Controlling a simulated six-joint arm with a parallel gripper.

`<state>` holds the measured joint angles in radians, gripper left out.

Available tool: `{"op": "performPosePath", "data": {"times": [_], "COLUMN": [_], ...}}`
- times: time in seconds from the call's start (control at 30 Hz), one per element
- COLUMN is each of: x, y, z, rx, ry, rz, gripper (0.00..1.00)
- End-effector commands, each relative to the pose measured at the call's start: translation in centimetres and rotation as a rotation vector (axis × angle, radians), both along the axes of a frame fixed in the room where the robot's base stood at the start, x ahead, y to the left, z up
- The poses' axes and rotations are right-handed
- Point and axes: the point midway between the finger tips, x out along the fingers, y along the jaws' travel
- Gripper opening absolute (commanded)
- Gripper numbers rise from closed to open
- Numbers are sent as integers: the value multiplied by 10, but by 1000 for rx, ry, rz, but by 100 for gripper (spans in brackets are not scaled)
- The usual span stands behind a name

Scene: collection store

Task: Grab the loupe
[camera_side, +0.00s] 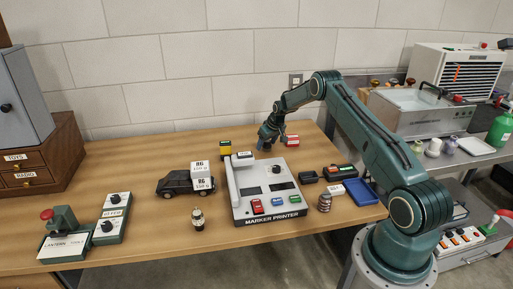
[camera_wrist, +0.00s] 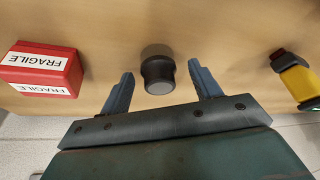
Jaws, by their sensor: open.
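A small dark grey, round piece with a stepped body, which looks like the loupe (camera_wrist: 157,72), stands on the wooden table in the wrist view. My gripper (camera_wrist: 161,80) is open, with one finger to the left of the loupe and one to the right. A gap shows on both sides, and the fingers are not closed on it. In the side view my gripper (camera_side: 265,144) is low at the back of the table. I cannot make out the loupe there; the gripper seems to hide it.
A red FRAGILE box (camera_wrist: 44,70) lies left of the gripper, and a yellow and black item (camera_wrist: 298,80) lies to the right. In the side view the marker printer (camera_side: 268,190) stands in front of the gripper. A wall (camera_side: 170,80) runs close behind.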

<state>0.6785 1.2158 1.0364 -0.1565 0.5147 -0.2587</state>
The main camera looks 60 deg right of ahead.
Motion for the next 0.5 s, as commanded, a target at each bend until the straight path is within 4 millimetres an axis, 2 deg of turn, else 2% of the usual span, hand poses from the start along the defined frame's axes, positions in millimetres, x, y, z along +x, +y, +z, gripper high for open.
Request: {"op": "performPosePath", "data": {"times": [0.17,0.27,0.43,0.5], "x": [0,0,0,0], "y": [0,0,0,0], "z": [0,0,0,0], "rx": [0,0,0,0], "ry": [0,0,0,-1], "rz": [0,0,0,0], "gripper": [63,47,15,15]}}
